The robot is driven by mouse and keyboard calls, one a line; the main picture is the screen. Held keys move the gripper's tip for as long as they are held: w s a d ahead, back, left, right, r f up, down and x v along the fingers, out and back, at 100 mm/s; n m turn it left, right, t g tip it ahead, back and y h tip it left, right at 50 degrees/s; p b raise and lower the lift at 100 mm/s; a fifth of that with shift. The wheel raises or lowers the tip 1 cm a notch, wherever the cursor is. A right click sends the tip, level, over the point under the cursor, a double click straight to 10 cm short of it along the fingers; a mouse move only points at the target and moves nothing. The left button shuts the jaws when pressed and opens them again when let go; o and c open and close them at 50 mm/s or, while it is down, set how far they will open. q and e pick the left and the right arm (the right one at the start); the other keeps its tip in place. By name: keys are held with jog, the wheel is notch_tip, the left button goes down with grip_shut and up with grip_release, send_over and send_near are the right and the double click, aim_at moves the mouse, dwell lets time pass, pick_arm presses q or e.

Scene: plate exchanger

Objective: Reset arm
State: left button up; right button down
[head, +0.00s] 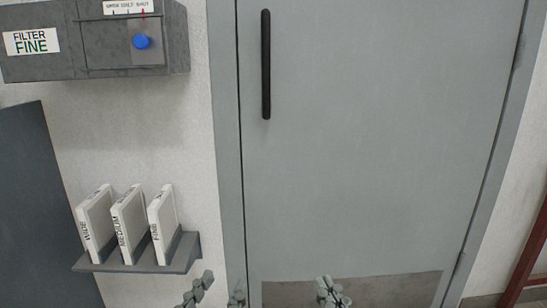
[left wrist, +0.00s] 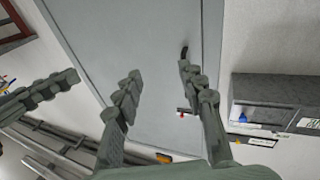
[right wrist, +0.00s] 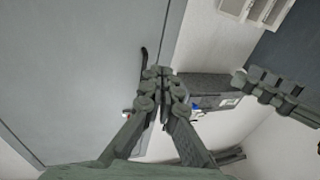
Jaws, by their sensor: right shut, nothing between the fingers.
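My left gripper (head: 218,288) is at the bottom edge of the head view, in front of the left side of the door. In the left wrist view its fingers (left wrist: 160,88) are spread with nothing between them. My right gripper (head: 332,292) is to its right, low in front of the door. In the right wrist view its fingertips (right wrist: 160,78) are together, with nothing held. A finger of my left gripper (right wrist: 276,92) shows at the right of that view. Most of both arms is out of the head view.
A grey door (head: 375,150) with a black handle (head: 266,65) fills the middle. At left, a shelf (head: 185,255) holds the WIDE (head: 96,225), MEDIUM (head: 130,222) and FINE (head: 162,222) plates. Above is a grey FILTER FINE box (head: 90,62) with a blue knob (head: 141,42).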

pick_arm(q)
jog(key=s+a+f+g+y+p, duration=0.1)
jog(key=a+f+g+y+p, duration=0.25)
jog(key=f, duration=0.55)
jog(key=a+f+g+y+p, duration=0.2)
jog(key=a+f+g, duration=0.3)
jog(key=f, duration=0.5)
pick_arm(e)
jog(key=s+d+f+g+h, duration=0.1)
jog(key=d+f+g+h, duration=0.25)
jog(key=f, duration=0.55)
jog(key=d+f+g+h, duration=0.2)
jog(key=d+f+g, duration=0.3)
jog(key=f, duration=0.5)
pick_arm(q)
jog(key=s+a+f+n+g+y+p, duration=0.2)
jog(key=s+a+f+g+p, duration=0.1)
jog(key=s+a+f+g, duration=0.4)
jog(key=s+a+f, duration=0.3)
jog(key=s, duration=0.1)
jog(key=shift+s+p, duration=0.3)
jog(key=shift+p, duration=0.05)
pick_arm(e)
jog(key=s+d+f+m+g+h, duration=0.1)
jog(key=s+d+f+g+h, duration=0.1)
jog(key=s+d+f+g, duration=0.5)
jog(key=s+d+f, duration=0.3)
jog(key=s, duration=0.1)
jog(key=shift+s+m, duration=0.25)
jog(key=shift+m, duration=0.15)
